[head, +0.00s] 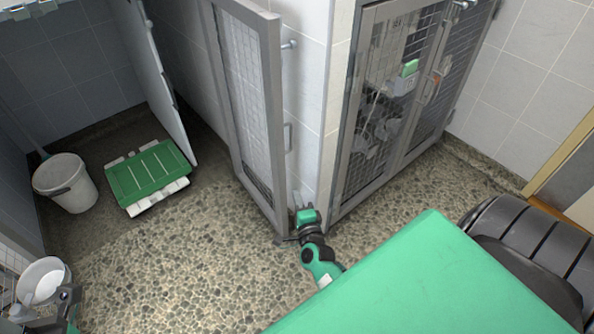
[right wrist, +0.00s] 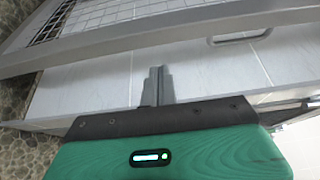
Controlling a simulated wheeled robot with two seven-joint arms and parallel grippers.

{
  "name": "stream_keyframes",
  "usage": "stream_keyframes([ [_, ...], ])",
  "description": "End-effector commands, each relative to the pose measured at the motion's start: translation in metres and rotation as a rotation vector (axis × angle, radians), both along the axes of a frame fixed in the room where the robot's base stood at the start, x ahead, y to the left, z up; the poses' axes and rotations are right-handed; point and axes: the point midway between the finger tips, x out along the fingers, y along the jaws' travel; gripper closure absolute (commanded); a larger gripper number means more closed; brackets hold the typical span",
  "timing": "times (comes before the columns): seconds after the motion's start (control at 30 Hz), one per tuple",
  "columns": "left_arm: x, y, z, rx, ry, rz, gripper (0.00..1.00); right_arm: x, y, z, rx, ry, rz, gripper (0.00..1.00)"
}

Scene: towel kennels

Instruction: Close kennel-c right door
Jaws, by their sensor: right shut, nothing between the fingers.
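A grey-framed mesh door (head: 272,110) stands open in the middle of the head view, with a loop handle (head: 288,137) on its right side. I see no label that tells which kennel it belongs to. My right gripper (head: 298,203) is low beside the door's bottom right corner, between the door and a tiled wall end. In the right wrist view its fingers (right wrist: 157,72) are shut and empty, pointing at white tiles. The door's frame (right wrist: 110,42) crosses above the fingertips, and the handle (right wrist: 240,38) is to the upper right. Contact cannot be told.
A kennel with shut mesh doors (head: 385,120) stands to the right of the tiled wall end (head: 312,100). At left are a white bucket (head: 65,183), a green slatted platform (head: 148,172) and a white bowl (head: 42,282). The pebbled floor (head: 190,255) in front is clear.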

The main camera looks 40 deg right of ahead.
Motion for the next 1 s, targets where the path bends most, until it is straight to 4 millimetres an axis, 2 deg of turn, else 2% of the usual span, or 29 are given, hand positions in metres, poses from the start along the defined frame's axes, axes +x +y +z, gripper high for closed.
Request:
stream_keyframes([
  [0.03,0.000,0.000,-0.002,-0.002,-0.009,0.000,0.72,0.010,-0.003,-0.002,0.000,-0.002,0.000,1.00],
  [0.2,-0.001,0.000,0.000,-0.003,-0.031,0.000,0.72,0.037,-0.013,-0.002,-0.002,-0.002,0.000,1.00],
  [0.4,-0.003,0.001,0.003,-0.006,-0.050,0.000,0.72,0.059,-0.021,-0.001,-0.003,-0.001,0.000,1.00],
  [0.6,-0.004,0.001,0.006,-0.008,-0.060,0.001,0.72,0.067,-0.024,0.000,-0.003,0.000,0.001,1.00],
  [1.0,-0.004,0.001,0.007,-0.008,-0.063,-0.001,0.72,0.067,-0.024,0.000,-0.003,0.000,0.001,1.00],
])
